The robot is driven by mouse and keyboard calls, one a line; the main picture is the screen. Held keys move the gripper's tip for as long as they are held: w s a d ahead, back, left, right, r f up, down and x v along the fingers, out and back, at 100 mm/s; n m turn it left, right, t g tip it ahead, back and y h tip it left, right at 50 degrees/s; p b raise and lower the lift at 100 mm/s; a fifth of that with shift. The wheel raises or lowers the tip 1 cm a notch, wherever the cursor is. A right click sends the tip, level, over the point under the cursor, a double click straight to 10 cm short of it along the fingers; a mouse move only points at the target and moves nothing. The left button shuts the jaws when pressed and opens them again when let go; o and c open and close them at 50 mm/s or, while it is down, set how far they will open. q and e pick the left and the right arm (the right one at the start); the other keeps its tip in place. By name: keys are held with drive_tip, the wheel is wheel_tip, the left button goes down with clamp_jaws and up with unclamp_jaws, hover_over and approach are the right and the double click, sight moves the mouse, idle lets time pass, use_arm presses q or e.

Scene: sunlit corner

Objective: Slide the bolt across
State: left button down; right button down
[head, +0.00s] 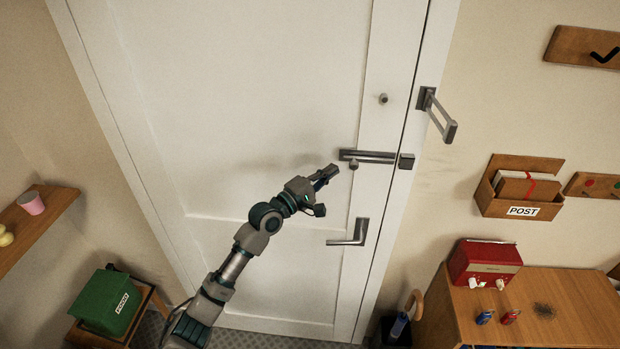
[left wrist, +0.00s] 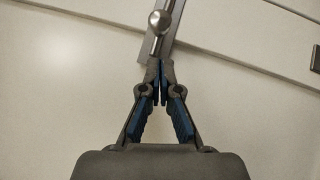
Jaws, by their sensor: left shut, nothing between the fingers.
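The bolt (head: 367,156) is a dark metal bar on the white door (head: 270,100), above the lever handle (head: 350,233). Its small round knob (head: 354,165) sticks out near the left part of the bar. At the right is a dark square block (head: 406,161) by the door's edge. My left gripper (head: 331,172) is shut and empty, just left of the knob. In the left wrist view the closed fingertips (left wrist: 154,62) point at the knob (left wrist: 160,20), close below it; I cannot tell whether they touch. My right gripper is out of view.
A hinged metal guard arm (head: 440,115) juts from the frame above right of the bolt. A wooden POST rack (head: 520,187) hangs on the right wall. A red radio (head: 484,263) stands on a cabinet (head: 565,285). A green box (head: 107,300) sits lower left.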

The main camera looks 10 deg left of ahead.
sight(355, 170)
use_arm(q)
drive_tip(key=d+p, duration=0.1)
drive_tip(key=d, duration=0.1)
drive_tip(key=d+p, duration=0.1)
drive_tip(key=d, duration=0.1)
drive_tip(key=d+r+p, duration=0.1)
drive_tip(key=d, duration=0.1)
drive_tip(key=shift+s+d, duration=0.1)
drive_tip(key=shift+d, duration=0.2)
drive_tip(key=shift+f, duration=0.1)
idle(0.4)
